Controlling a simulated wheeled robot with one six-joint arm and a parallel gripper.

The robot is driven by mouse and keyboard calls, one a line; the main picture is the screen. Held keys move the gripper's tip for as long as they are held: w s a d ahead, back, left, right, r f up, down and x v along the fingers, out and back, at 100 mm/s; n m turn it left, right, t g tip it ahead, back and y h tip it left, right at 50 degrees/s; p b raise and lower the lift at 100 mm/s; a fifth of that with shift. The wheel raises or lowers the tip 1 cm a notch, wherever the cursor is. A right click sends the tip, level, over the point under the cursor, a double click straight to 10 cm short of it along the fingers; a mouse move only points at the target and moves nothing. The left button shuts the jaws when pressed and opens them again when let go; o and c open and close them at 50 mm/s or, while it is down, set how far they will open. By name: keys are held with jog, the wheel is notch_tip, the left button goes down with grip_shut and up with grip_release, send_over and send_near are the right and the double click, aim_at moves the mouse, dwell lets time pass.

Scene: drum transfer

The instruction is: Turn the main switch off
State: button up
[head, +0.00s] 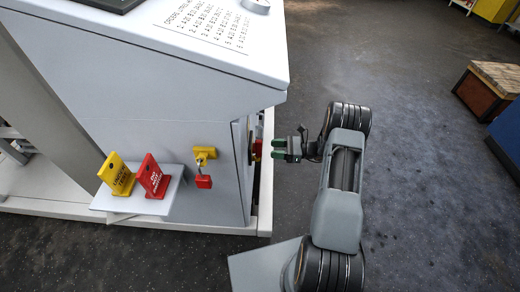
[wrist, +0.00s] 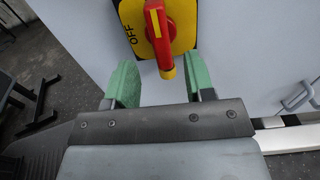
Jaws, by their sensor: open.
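The main switch shows in the wrist view as a red rotary handle (wrist: 158,28) on a yellow plate (wrist: 185,12) with black edges. The word OFF is printed on the plate left of the handle. The handle stands close to upright, leaning slightly, with its yellow lower tip downward. My gripper (wrist: 158,63) is open, its green fingers on either side of and below the handle's lower end; contact cannot be told. In the head view my gripper (head: 285,150) is at the cabinet's right side, where only a sliver of the red switch (head: 257,149) shows edge-on.
The grey cabinet (head: 120,90) has a small shelf (head: 140,200) holding a yellow tag (head: 116,175) and a red tag (head: 152,177). A yellow bracket with a red padlock (head: 204,181) hangs beside it. The floor to the right is clear up to a wooden-topped box (head: 490,85).

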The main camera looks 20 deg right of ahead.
aim_at(260, 148)
jog(key=x, duration=0.6)
jog(key=shift+a, duration=0.3)
jog(key=shift+c, duration=0.4)
jog(key=c, duration=0.5)
